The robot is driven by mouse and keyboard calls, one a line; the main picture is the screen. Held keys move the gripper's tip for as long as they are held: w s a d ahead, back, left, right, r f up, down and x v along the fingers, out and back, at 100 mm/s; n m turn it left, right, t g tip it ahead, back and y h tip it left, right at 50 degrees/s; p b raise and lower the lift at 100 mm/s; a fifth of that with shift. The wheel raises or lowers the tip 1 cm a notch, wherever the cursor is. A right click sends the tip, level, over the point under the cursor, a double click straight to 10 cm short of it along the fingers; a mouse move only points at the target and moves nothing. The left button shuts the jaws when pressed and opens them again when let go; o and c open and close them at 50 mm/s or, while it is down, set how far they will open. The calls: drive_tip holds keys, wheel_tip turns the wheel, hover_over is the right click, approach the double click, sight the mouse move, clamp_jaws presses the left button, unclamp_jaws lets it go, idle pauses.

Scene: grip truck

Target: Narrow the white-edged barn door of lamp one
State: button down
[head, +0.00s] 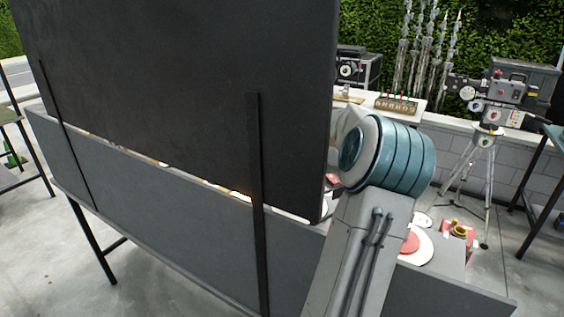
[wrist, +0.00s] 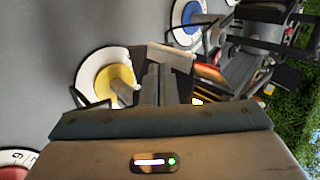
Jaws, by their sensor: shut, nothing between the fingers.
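My gripper (wrist: 158,72) is shut and empty in the wrist view, with its two fingers side by side. A pale-edged plate (wrist: 171,54) lies right at the fingertips; it may be the white-edged barn door, but I cannot tell whether the fingers touch it. To its right is a dark lamp-like body with orange-lit parts (wrist: 223,73), partly hidden behind my wrist. I cannot tell which lamp is lamp one. In the head view my gripper and the lamps are hidden behind a large dark panel and my own arm.
In the wrist view a yellow disc (wrist: 112,88) and a blue disc (wrist: 194,14) with white rims lie on the grey surface. In the head view the dark panel (head: 180,90) stands along the grey table (head: 150,210). A camera on a tripod (head: 490,120) stands back right.

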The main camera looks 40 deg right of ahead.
drive_tip(key=shift+w+a, duration=0.1)
drive_tip(key=shift+w, duration=0.35)
drive_tip(key=shift+w, duration=0.15)
drive_tip(key=shift+w+d+p, duration=0.2)
drive_tip(key=shift+w+p, duration=0.25)
drive_tip(key=shift+w, duration=0.1)
drive_tip(key=shift+w+d+r+p, duration=0.15)
drive_tip(key=shift+w+r+p, duration=0.1)
drive_tip(key=shift+p, duration=0.05)
drive_tip(key=shift+w+a+f+b, duration=0.15)
drive_tip(key=shift+a+f+b, duration=0.05)
drive_tip(key=shift+b, duration=0.1)
idle(0.3)
drive_tip(key=shift+w+a+f, duration=0.1)
drive_tip(key=shift+w+a, duration=0.05)
drive_tip(key=shift+a, duration=0.1)
